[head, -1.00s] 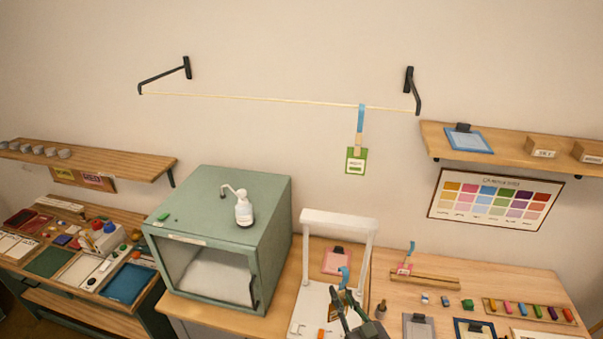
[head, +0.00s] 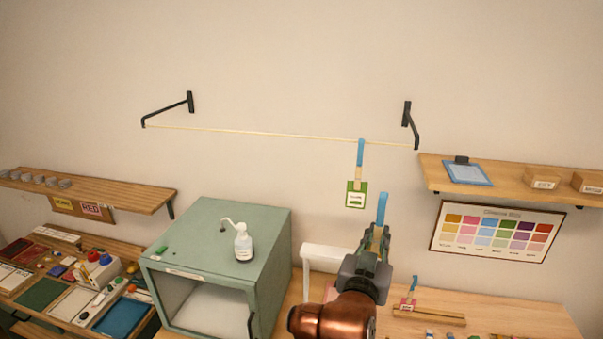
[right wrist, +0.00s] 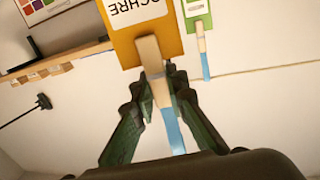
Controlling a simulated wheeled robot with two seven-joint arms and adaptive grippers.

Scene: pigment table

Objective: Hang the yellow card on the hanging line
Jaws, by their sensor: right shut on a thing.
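The hanging line (head: 255,134) is a thin pale cord between two black wall brackets. A green card (head: 357,203) hangs near its right end from a wooden clip with a blue hook. My right gripper (head: 376,248) is below and to the right of that card, lower than the line. It is shut on the wooden clip of the yellow card, whose blue hook (head: 382,210) points up. The right wrist view shows the yellow card (right wrist: 125,42), marked OCHRE; in the head view my gripper hides it. The line (right wrist: 260,71) shows beside it, apart from the clip. My left gripper is out of view.
A green cabinet (head: 190,262) with a white pump bottle (head: 243,243) on top stands left of my arm. A wooden shelf (head: 510,190) and a colour chart (head: 495,231) are at the right. The line is free left of the green card.

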